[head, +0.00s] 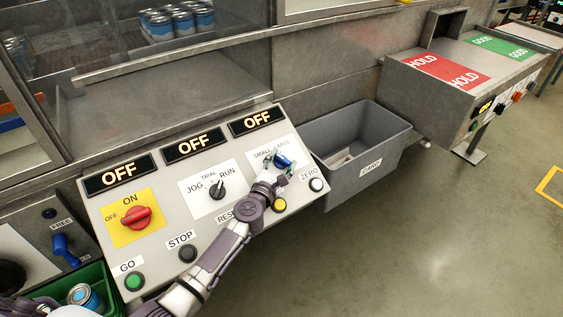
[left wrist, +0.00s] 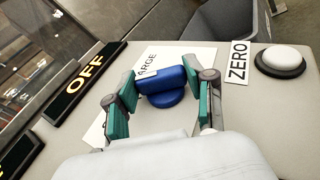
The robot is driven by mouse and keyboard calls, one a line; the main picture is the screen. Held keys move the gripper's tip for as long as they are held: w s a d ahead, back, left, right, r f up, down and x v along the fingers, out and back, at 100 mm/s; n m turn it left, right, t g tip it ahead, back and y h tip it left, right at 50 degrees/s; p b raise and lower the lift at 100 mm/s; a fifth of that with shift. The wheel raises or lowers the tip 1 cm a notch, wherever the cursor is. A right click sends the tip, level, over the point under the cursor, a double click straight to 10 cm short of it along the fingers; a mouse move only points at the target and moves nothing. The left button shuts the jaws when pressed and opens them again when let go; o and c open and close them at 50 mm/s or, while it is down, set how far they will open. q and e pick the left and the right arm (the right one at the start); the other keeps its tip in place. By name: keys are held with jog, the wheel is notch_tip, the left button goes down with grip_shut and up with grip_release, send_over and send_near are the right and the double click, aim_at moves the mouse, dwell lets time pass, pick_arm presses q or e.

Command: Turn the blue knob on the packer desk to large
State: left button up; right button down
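The blue knob (head: 283,160) is at the upper right of the sloping packer desk panel (head: 150,252), below the SMALL and LARGE labels. My left gripper (head: 281,168) reaches over the panel to it and partly hides its white plate. In the left wrist view the blue knob (left wrist: 163,86) stands between the two teal finger pads of my left gripper (left wrist: 162,84). The fingers are apart, one on each side, with their tips very close to the knob's ends. I cannot tell whether they touch it. The knob's exact pointing is unclear. My right gripper is in neither view.
A white ZERO button (head: 316,184) and a yellow button (head: 279,205) are close to the gripper. A black selector (head: 217,190) and a red knob (head: 136,217) sit further left. A grey bin (head: 345,180) adjoins the desk's right side. Three displays read OFF.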

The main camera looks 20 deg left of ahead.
pick_arm(q)
jog(key=c, duration=0.5)
jog(key=shift+r+m+h+p, duration=0.2)
jog(key=shift+m+h+p, duration=0.25)
jog(key=shift+p, duration=0.2)
jog(key=m+g+h+p, duration=0.1)
jog(key=p, duration=0.1)
jog(key=m+g+h+p, duration=0.1)
jog(key=h, duration=0.1)
jog(key=shift+a+r+m+p, duration=0.15)
jog(key=shift+a+m+p, duration=0.1)
jog(key=shift+m+p, duration=0.15)
jog(key=shift+w+m+g+h+p, duration=0.1)
jog(key=shift+m+g+h+p, duration=0.4)
jog(key=shift+m+g+h, duration=0.45)
jog(key=shift+a+m+g+h, duration=0.1)
jog(key=shift+m+g+h, duration=0.2)
jog(key=shift+g, duration=0.15)
jog(key=shift+w+f+m+g+h, duration=0.1)
jog(key=shift+f+m+g+h, duration=0.1)
jog(key=shift+m+g+h, duration=0.5)
jog(key=m+g+h+b, duration=0.1)
jog(key=m+g+b, duration=0.1)
jog(key=g, duration=0.2)
jog(key=shift+m, duration=0.4)
jog(key=shift+m+g+b, duration=0.3)
jog(key=shift+m+g, duration=0.1)
jog(key=shift+g, duration=0.1)
jog(key=shift+r, duration=0.1)
